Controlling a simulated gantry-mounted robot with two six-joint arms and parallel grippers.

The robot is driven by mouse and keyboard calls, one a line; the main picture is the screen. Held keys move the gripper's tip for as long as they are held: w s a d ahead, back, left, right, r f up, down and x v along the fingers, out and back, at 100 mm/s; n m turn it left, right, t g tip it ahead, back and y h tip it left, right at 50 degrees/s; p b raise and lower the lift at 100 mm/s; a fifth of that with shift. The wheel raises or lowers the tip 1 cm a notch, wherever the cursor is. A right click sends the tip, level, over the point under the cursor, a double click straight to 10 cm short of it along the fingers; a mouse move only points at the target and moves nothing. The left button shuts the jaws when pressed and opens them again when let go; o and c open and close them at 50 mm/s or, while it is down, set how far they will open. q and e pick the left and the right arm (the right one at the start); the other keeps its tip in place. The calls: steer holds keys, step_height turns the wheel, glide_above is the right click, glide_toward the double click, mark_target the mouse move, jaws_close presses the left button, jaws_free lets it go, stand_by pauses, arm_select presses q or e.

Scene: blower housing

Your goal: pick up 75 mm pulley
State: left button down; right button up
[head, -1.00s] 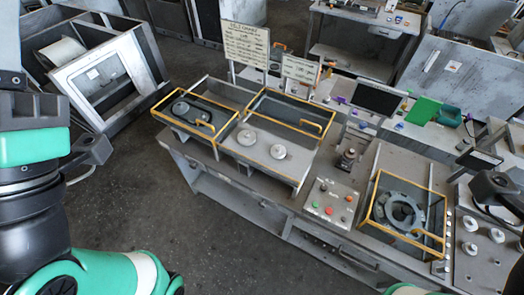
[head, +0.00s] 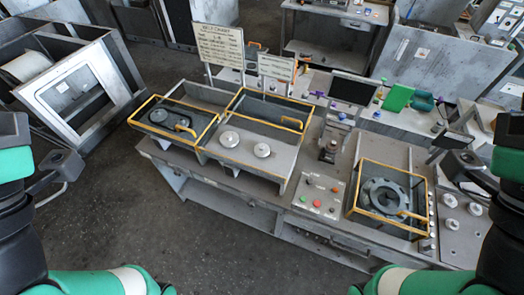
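Two round silver pulleys stand side by side in the open middle tray (head: 246,172): a left one (head: 229,139) and a right one (head: 262,150). Several smaller silver discs, one of them here (head: 450,200), sit on the panel at the right end. I cannot tell by sight which is the 75 mm pulley. My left gripper (head: 62,168) is at the left edge, well away from the bench. My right gripper (head: 464,160) is at the right edge, in front of the bench's right end. Both are small and dark, and their fingers cannot be made out.
A yellow-railed tray (head: 160,140) at the left holds a dark part (head: 158,116). A railed fixture (head: 385,163) at the right holds a grey ring housing (head: 383,196). A button panel (head: 319,196) lies between. Sign boards and a monitor (head: 352,97) stand behind. Floor in front is clear.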

arm_select(q)
jaws_free()
stand_by(0.6)
